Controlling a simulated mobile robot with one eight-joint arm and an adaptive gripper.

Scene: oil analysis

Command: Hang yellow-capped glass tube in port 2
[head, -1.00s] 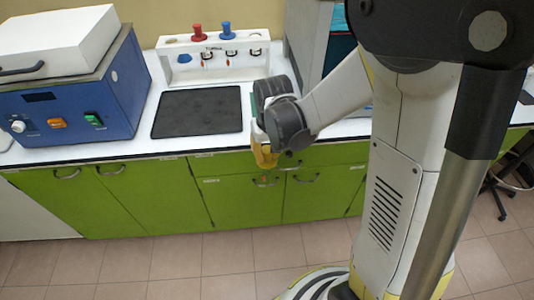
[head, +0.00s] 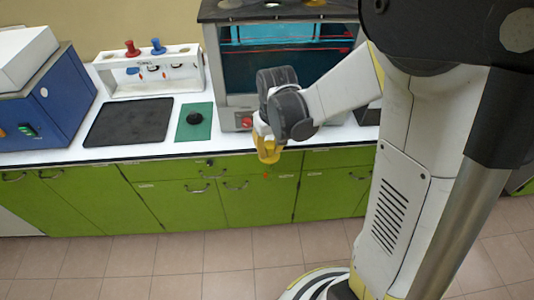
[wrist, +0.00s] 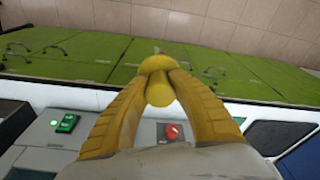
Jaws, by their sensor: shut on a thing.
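My gripper (head: 267,150), with yellow fingers, is in front of the counter edge by the glass-fronted bath (head: 290,75). In the wrist view, the gripper (wrist: 158,68) is shut on a rounded yellow cap (wrist: 160,90). The glass tube's body cannot be made out in either view. The bath has a dark top with round openings, cut off by the head view's upper edge. I cannot read a port number, so I cannot tell which is port 2.
A white rack (head: 150,78) with a red and a blue knob stands at the back. A black mat (head: 128,122), a green pad (head: 194,122) and a blue machine (head: 45,105) are to the left. A red knob (head: 247,122) is on the bath's front. The floor before the green cabinets is clear.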

